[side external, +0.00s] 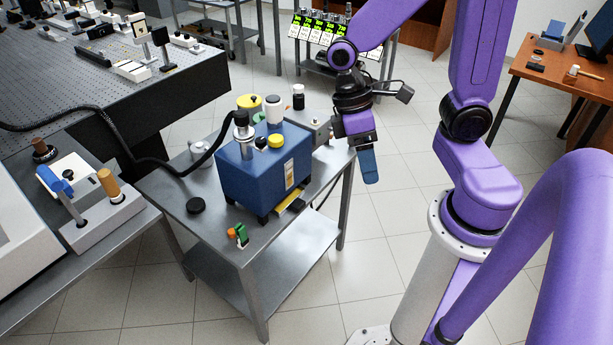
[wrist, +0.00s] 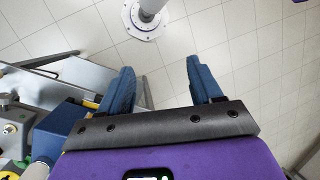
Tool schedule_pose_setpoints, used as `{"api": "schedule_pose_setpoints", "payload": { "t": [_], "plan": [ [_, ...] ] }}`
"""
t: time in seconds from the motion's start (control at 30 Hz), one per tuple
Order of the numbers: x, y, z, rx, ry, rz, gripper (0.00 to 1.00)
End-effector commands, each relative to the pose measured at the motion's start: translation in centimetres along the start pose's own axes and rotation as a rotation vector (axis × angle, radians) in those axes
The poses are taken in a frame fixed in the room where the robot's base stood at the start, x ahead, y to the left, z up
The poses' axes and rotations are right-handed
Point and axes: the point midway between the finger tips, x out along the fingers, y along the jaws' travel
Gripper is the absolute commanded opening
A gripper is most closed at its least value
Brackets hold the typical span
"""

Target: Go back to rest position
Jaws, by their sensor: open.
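My gripper (side external: 369,180) hangs at the right side of the metal cart, pointing down, with its blue fingers beyond the cart's edge. In the wrist view my gripper (wrist: 158,75) has its two blue fingers spread apart with nothing between them, only floor tiles behind. The purple arm rises above it and bends back to its base at the right. The blue box (side external: 262,175) on the cart is to the left of my gripper, apart from it. The blue box also shows at the lower left of the wrist view (wrist: 62,118).
The metal cart (side external: 180,215) carries jars, a black cap (side external: 196,205) and a small green item (side external: 241,235). A black hose (side external: 130,150) runs from the blue box to the left. An optical table (side external: 150,95) stands at the back left and a wooden desk (side external: 545,70) at the right. Tiled floor is free between.

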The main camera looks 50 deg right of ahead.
Motion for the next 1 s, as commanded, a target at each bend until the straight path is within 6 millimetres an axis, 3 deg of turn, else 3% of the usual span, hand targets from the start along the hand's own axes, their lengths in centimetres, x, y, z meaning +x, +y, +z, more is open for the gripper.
{"api": "schedule_pose_setpoints", "payload": {
  "t": [0.43, 1.0],
  "plan": [
    [-1.1, -4.4, 3.3, -0.410, 0.215, 0.254, 0.64],
    [-1.3, -4.9, 3.7, -0.464, 0.248, 0.276, 0.64]
  ]
}}
